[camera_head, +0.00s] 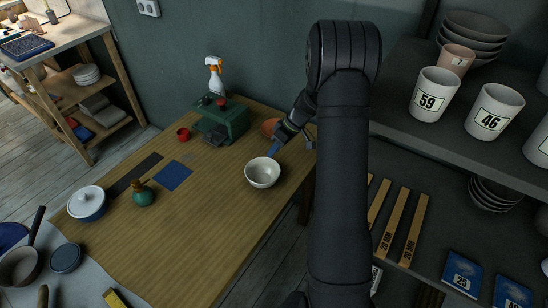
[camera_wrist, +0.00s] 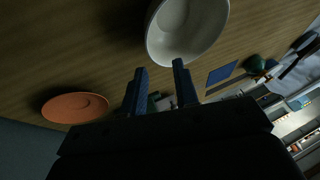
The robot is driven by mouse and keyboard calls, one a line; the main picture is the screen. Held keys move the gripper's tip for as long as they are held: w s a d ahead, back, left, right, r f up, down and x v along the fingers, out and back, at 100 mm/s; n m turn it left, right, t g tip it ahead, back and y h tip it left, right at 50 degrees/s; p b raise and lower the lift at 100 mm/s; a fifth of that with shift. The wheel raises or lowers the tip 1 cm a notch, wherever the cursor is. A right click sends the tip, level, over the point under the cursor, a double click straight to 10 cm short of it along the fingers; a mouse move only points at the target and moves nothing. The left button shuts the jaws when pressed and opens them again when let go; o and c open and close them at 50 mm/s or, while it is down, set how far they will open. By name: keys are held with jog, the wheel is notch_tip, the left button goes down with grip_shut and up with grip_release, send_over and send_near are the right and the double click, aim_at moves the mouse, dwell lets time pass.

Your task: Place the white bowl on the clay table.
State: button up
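The white bowl (camera_head: 262,173) is upright at the right part of the wooden table (camera_head: 215,215), near its right edge. In the wrist view the bowl (camera_wrist: 188,28) shows just beyond the fingertips, with its inside visible. My gripper (camera_head: 276,147) is just behind the bowl's far rim in the head view. In the wrist view my gripper (camera_wrist: 160,68) has its two blue fingers apart, with no object between them. The fingertips are close to the bowl's rim; whether they touch it I cannot tell. Which surface is the clay table is not marked.
An orange-brown dish (camera_head: 271,127) lies behind my gripper and shows in the wrist view (camera_wrist: 75,107). A green machine (camera_head: 222,120), a red cup (camera_head: 183,134), a teal vase (camera_head: 142,194) and a lidded pot (camera_head: 87,203) stand on the table. Shelves with numbered cups (camera_head: 434,94) are right. The table's front middle is clear.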

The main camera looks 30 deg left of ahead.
aim_at(272, 161)
jog(key=shift+r, duration=1.65)
jog(key=f, duration=0.6)
jog(key=a+f, duration=0.1)
jog(key=f, duration=0.2)
jog(key=shift+s+f, duration=0.15)
jog(key=shift+s, duration=0.2)
jog(key=shift+a+f, duration=0.1)
jog(key=shift+f, duration=0.15)
notch_tip(272, 161, up, 4)
jog(key=shift+r, duration=0.1)
